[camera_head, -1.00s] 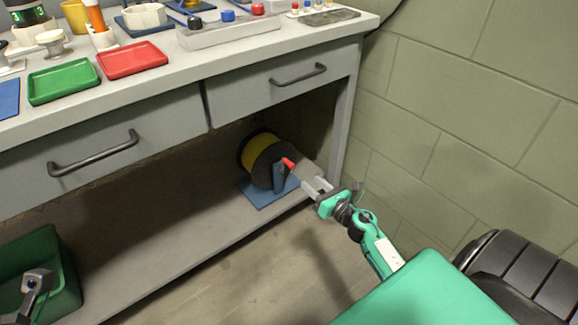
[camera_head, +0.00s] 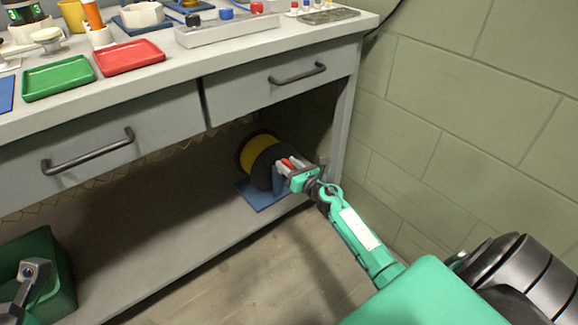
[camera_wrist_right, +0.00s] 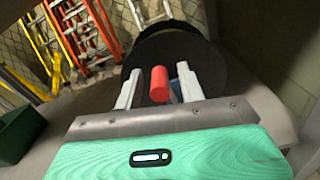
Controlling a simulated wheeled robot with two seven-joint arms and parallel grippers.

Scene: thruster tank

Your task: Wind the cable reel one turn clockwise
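The cable reel (camera_head: 257,152), with yellow cable between dark flanges, stands on a blue base (camera_head: 262,196) on the bench's lower shelf. Its red crank handle (camera_wrist_right: 159,84) points out from the dark flange. My right gripper (camera_head: 284,163) is at the reel. In the right wrist view its two pale fingers (camera_wrist_right: 158,88) stand apart on either side of the red handle, with a visible gap on each side. Part of the handle shows between the fingers in the head view.
The shelf (camera_head: 150,240) is clear left of the reel, up to a green bin (camera_head: 40,262). The bench top with trays and drawer handles (camera_head: 298,72) overhangs the reel. A bench leg (camera_head: 343,125) and green block wall stand close on the right.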

